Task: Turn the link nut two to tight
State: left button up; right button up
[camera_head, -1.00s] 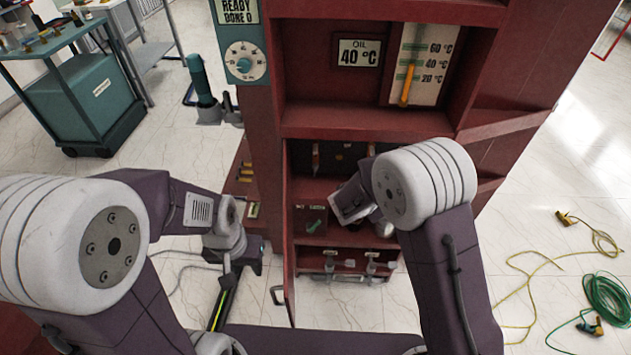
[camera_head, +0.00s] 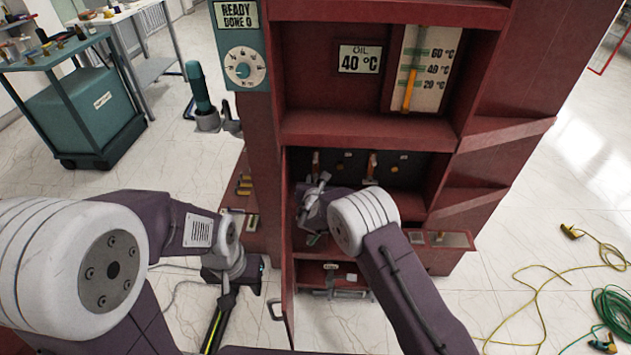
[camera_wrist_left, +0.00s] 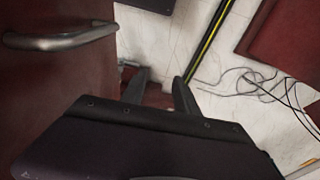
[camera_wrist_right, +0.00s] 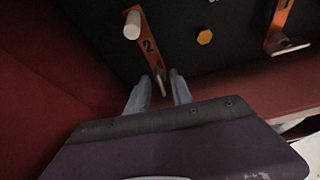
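In the right wrist view an orange link bar marked 2 (camera_wrist_right: 149,46) stands on the dark back panel, with a white peg at its upper end. A yellow hex nut (camera_wrist_right: 204,36) sits on the panel to its right, apart from the bar. My right gripper (camera_wrist_right: 159,77) is open, its two fingers on either side of the bar's lower end; contact cannot be told. In the head view my right gripper (camera_head: 318,185) is inside the red cabinet's lower compartment. My left gripper (camera_wrist_left: 160,80) is open and empty beside the cabinet door, over the floor.
A second orange link (camera_wrist_right: 281,22) with a peg is farther right. The red compartment wall is close on the left. The open door (camera_wrist_left: 60,100) with its metal handle (camera_wrist_left: 62,38) is near my left gripper. Cables (camera_head: 540,265) lie on the floor at right.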

jog(key=shift+w+f, duration=0.15)
jog(key=shift+w, duration=0.15)
